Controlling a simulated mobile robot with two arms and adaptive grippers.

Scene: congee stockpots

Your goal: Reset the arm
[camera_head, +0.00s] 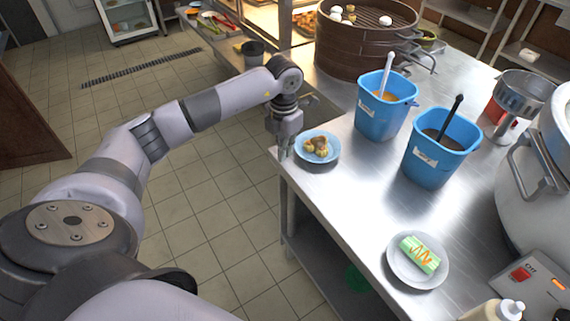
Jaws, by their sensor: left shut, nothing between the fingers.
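My left arm reaches in from the left over the floor to the near left edge of the metal table. My left gripper (284,150) points down just left of a small blue plate (332,157) with brown and yellow food (318,146) on it. It is shut and holds nothing. Its fingertips are small and close to the plate's rim; I cannot tell whether they touch it. My right gripper is not in view.
The metal table (350,205) bears two blue buckets (372,118) (432,165) with ladles, a brown steamer (345,50), a plate (398,270) with green food, and a large pot (510,200) at right. Tiled floor (215,195) lies open at left.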

